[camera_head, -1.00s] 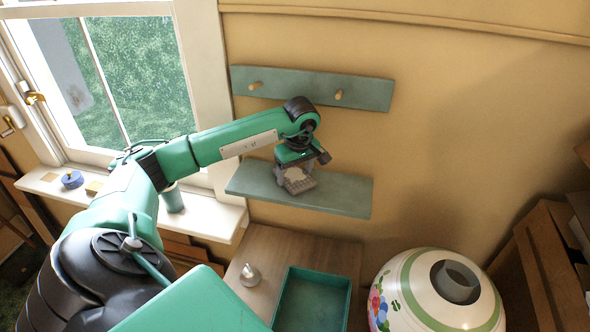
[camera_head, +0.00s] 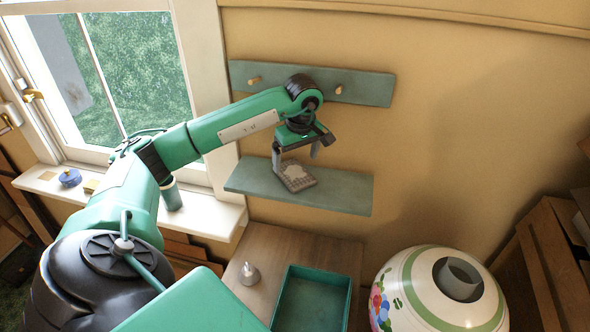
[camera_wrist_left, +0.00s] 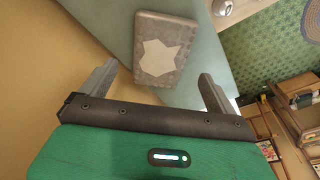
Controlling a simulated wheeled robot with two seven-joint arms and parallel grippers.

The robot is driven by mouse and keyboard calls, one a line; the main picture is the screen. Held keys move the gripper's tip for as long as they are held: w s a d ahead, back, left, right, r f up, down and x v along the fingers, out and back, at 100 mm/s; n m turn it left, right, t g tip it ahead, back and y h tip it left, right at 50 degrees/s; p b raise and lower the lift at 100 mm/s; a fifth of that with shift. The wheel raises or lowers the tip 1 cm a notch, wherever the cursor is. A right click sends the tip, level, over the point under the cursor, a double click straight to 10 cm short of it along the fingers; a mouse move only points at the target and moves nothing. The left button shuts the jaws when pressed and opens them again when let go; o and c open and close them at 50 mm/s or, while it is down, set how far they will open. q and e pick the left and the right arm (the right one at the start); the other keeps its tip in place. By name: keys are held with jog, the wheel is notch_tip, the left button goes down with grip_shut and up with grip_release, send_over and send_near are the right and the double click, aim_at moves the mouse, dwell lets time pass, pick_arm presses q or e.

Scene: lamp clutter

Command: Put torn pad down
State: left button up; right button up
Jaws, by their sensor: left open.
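The torn pad (camera_head: 297,177) is a grey-brown block with a pale, ragged patch on its top face. It rests on the green wall shelf (camera_head: 340,194). In the left wrist view the pad (camera_wrist_left: 147,62) lies ahead of the fingertips, with the shelf (camera_wrist_left: 100,20) under it. My left gripper (camera_head: 296,158) is above the pad, open and empty. In the left wrist view its two fingers (camera_wrist_left: 155,82) are spread wide, with the pad just beyond and between them. My right gripper is not in view.
A green peg rail (camera_head: 365,90) is on the wall above the shelf. Below stand a green tray (camera_head: 347,292) and a small metal cone-shaped thing (camera_head: 250,273) on a wooden top. A large painted round vessel (camera_head: 420,262) stands at right. The shelf's right part is clear.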

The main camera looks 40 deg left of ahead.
aim_at(298, 176)
pick_arm(q)
notch_tip(298, 176, up, 8)
jog(key=d+b, duration=0.1)
jog(key=shift+s+f, duration=0.15)
jog(key=shift+f, duration=0.1)
jog(key=shift+d, duration=0.1)
dwell(0.5)
